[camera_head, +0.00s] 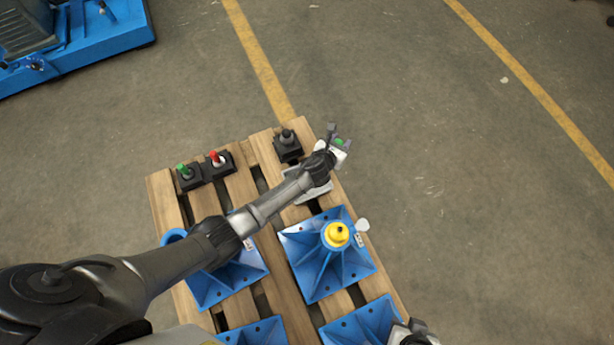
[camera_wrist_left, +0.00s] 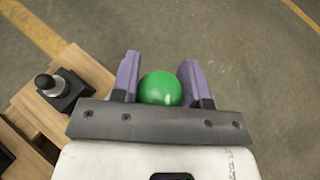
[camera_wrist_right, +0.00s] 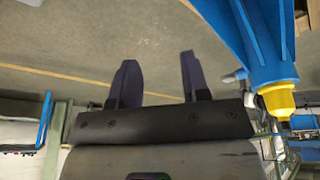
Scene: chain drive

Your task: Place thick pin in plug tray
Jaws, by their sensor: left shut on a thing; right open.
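My left gripper (camera_head: 338,140) is shut on a green round-topped thing (camera_wrist_left: 161,89), held between its two fingers above the right edge of the pallet. I cannot tell whether this is the thick pin; what lies below its top is hidden. A light grey plate (camera_head: 318,194) lies under my left wrist, mostly covered; I cannot tell whether it is the plug tray. A black block with a grey knob (camera_head: 287,138) stands left of the gripper, also in the left wrist view (camera_wrist_left: 47,84). My right gripper (camera_wrist_right: 155,75) is open and empty, near blue metalwork.
Two black blocks carry a green pin (camera_head: 185,171) and a red pin (camera_head: 217,159) on the wooden pallet (camera_head: 160,190). A blue stand with a yellow top (camera_head: 337,235) stands in front of my left wrist. More blue stands (camera_head: 360,325) fill the near side. Floor right of the pallet is clear.

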